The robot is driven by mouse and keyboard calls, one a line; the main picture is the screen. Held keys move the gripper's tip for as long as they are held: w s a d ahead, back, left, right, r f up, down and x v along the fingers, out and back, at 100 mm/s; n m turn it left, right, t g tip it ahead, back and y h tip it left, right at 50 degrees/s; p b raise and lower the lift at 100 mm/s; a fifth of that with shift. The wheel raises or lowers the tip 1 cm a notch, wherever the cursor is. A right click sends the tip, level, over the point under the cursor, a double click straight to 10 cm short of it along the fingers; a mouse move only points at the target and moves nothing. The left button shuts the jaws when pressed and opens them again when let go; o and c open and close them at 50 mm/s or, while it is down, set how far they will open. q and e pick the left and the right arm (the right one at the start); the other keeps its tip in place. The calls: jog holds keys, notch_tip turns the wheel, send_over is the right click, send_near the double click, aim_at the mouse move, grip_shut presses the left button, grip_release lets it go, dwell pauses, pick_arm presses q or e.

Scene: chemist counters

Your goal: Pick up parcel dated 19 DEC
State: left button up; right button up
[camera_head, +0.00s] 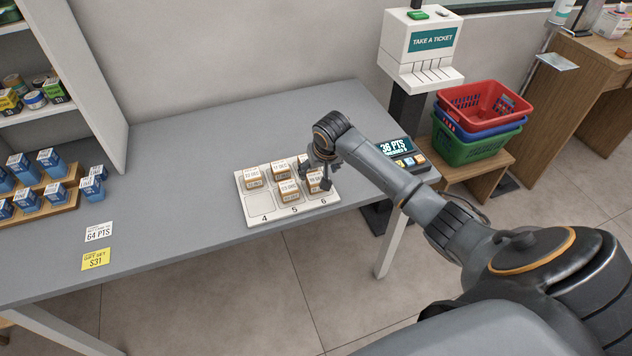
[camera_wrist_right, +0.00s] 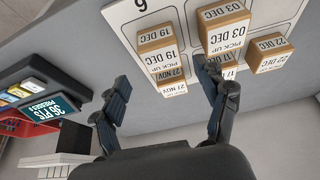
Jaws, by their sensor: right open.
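The parcel dated 19 DEC (camera_wrist_right: 157,42) is a small tan box with a white label. It stands on the white numbered tray (camera_head: 262,214), in the compartment marked 6. In the head view this parcel (camera_head: 314,186) is partly covered by my right gripper (camera_head: 321,178). In the right wrist view my right gripper (camera_wrist_right: 165,78) is open and empty, its two fingers apart, with the 19 DEC parcel just beyond the gap between them. I cannot tell if a finger touches it. My left gripper is not in view.
The parcel dated 03 DEC (camera_wrist_right: 225,28) stands beside it, close to one finger. The 21 NOV parcel (camera_wrist_right: 172,86) is directly behind it. The 22 DEC parcel (camera_wrist_right: 268,52) is farther along. A points display (camera_head: 398,149) stands near the table's right edge. Grey tabletop (camera_head: 190,170) left of the tray is clear.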

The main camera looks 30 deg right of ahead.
aim_at(316, 178)
jog(key=shift+a+p+x, duration=0.15)
jog(key=shift+p+x, duration=0.1)
jog(key=shift+x, duration=1.05)
jog(key=shift+a+p+x, duration=0.1)
jog(key=shift+p+x, duration=0.1)
jog(key=shift+x, duration=1.05)
jog(key=shift+s+f, duration=0.1)
jog(key=shift+s, duration=0.05)
jog(key=c, duration=1.3)
